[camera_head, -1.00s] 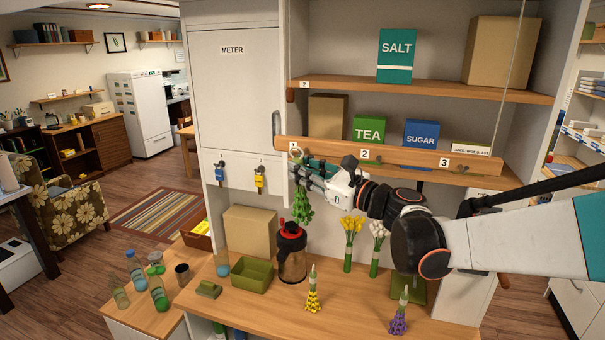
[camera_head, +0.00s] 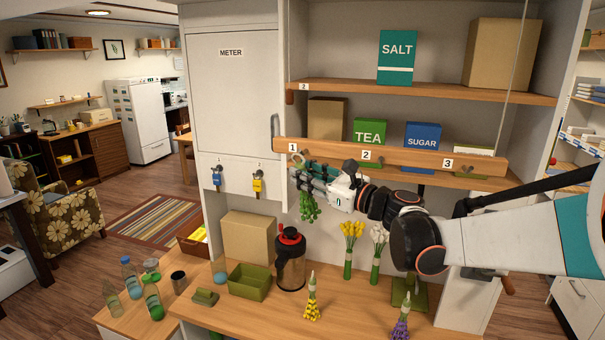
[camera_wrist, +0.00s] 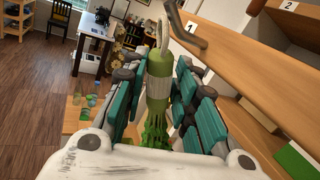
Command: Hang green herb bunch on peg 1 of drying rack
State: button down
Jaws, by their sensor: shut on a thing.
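The green herb bunch (camera_head: 309,209) hangs leaves down from my gripper (camera_head: 308,178), just below the left end of the rack rail (camera_head: 390,158). In the wrist view my gripper (camera_wrist: 157,95) is shut around the bunch's green-and-white bound stem (camera_wrist: 158,70). A pale loop (camera_wrist: 163,32) stands up from the stem top. Peg 1 (camera_wrist: 183,28) is a dark rod out from the rail by the "1" label, just right of the loop. Loop and peg look apart in the wrist view; their depth gap is unclear. In the head view peg 1 is hard to make out.
Yellow flowers (camera_head: 350,240) and white flowers (camera_head: 377,243) stand on the counter (camera_head: 270,312) below. A red-topped jar (camera_head: 290,260), green tray (camera_head: 249,281) and yellow bunch (camera_head: 312,298) are there too. The meter cabinet (camera_head: 232,100) is left of the rail.

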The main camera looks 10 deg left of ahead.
jog(key=shift+w+d+r+t, duration=0.3)
jog(key=shift+w+r+t, duration=0.05)
jog(key=shift+w+t, duration=0.1)
jog(key=c, duration=1.7)
grip_release()
jog(key=o, duration=0.4)
jog(key=shift+w, duration=0.15)
jog(key=shift+o, duration=0.5)
jog(key=shift+w+d+f, duration=0.15)
jog(key=shift+w+d, duration=0.1)
jog(key=shift+d, duration=0.05)
jog(key=shift+s+a+g, duration=0.1)
jog(key=shift+s+g, duration=0.15)
jog(key=shift+s, duration=0.05)
jog(key=o, duration=0.7)
jog(key=shift+s+a, duration=0.15)
jog(key=shift+a, duration=0.25)
jog(key=shift+d, duration=0.1)
